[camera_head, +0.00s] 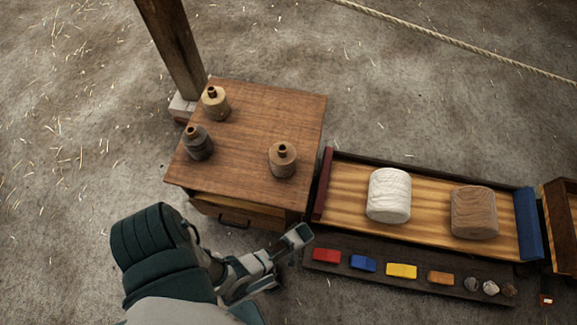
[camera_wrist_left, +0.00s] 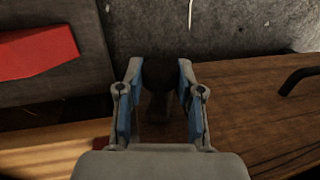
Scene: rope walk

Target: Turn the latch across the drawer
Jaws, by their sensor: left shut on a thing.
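The wooden cabinet (camera_head: 255,120) stands left of centre in the head view, with its drawer front (camera_head: 240,213) facing me. A dark drawer handle (camera_head: 235,218) is on it and also shows at the right edge of the left wrist view (camera_wrist_left: 300,78). My left gripper (camera_head: 298,236) is at the front right corner of the cabinet. In the left wrist view its two blue-padded fingers (camera_wrist_left: 157,95) are shut on a dark, rounded piece (camera_wrist_left: 158,72), seemingly the latch, against the wood. The latch's full shape and angle are hidden by the gripper. My right gripper is not in view.
Several small jars stand on the cabinet top, including one (camera_head: 283,160) near the right side. Right of the cabinet, a long tray (camera_head: 430,183) holds a white roll (camera_head: 389,195) and a brown roll (camera_head: 474,212). A dark strip (camera_head: 345,278) bears coloured blocks and stones.

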